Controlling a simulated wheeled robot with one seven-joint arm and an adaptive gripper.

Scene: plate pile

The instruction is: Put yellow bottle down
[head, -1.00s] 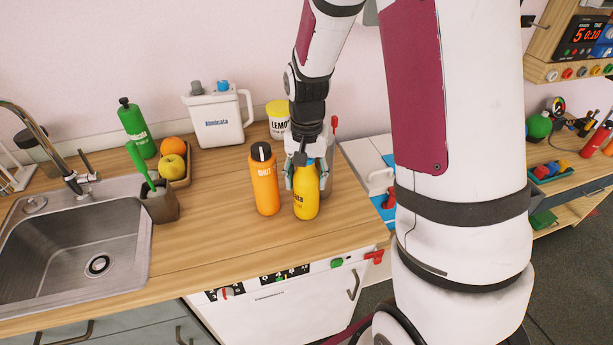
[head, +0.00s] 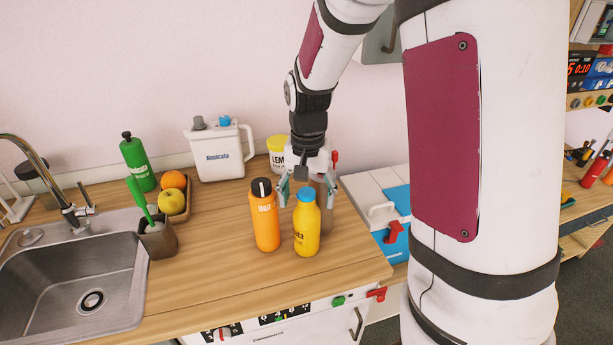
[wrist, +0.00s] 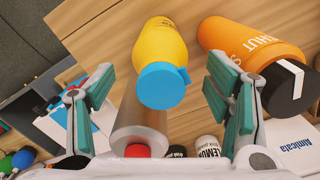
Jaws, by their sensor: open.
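The yellow bottle (head: 307,229) with a blue cap stands upright on the wooden counter (head: 205,250), near its front right corner. My gripper (head: 306,192) is open just above and behind the bottle's cap, with nothing held. In the wrist view the yellow bottle (wrist: 160,55) shows between and beyond the spread fingers of my gripper (wrist: 165,105), apart from both.
An orange bottle (head: 265,218) stands close on the left of the yellow one. A grey cylinder with a red top (wrist: 139,125) stands behind it. A white jug (head: 219,152), a lemon container (head: 277,150), a fruit tray (head: 180,216) and the sink (head: 85,285) are further off.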

